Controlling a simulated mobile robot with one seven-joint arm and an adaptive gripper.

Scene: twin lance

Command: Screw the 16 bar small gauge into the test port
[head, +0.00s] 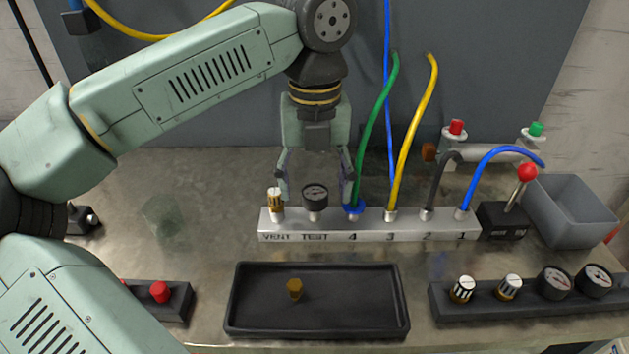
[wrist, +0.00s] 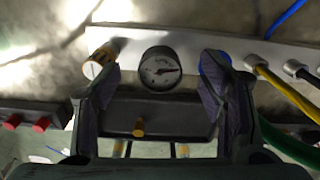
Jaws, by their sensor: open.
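A small black-rimmed gauge (head: 315,195) stands upright at the TEST port of the silver manifold (head: 330,236). Its dial (wrist: 160,69) faces the wrist camera, but its printed range is too small to read. My gripper (head: 317,190) is open, with one finger on each side of the gauge and visible gaps between. The left finger is close to the brass-and-white fitting on VENT (head: 276,203). The right finger is close to the blue collar of port 4 (head: 353,208). The gauge's thread is hidden, so I cannot tell how far it is screwed in.
A black tray (head: 240,322) in front holds a brass plug (head: 295,289). A black rack (head: 440,304) at right holds two fittings and two gauges (head: 555,281). Green (head: 377,130) and yellow (head: 412,135) hoses rise close right of my gripper. A red-knobbed lever (head: 527,173) and grey bin (head: 572,212) stand right.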

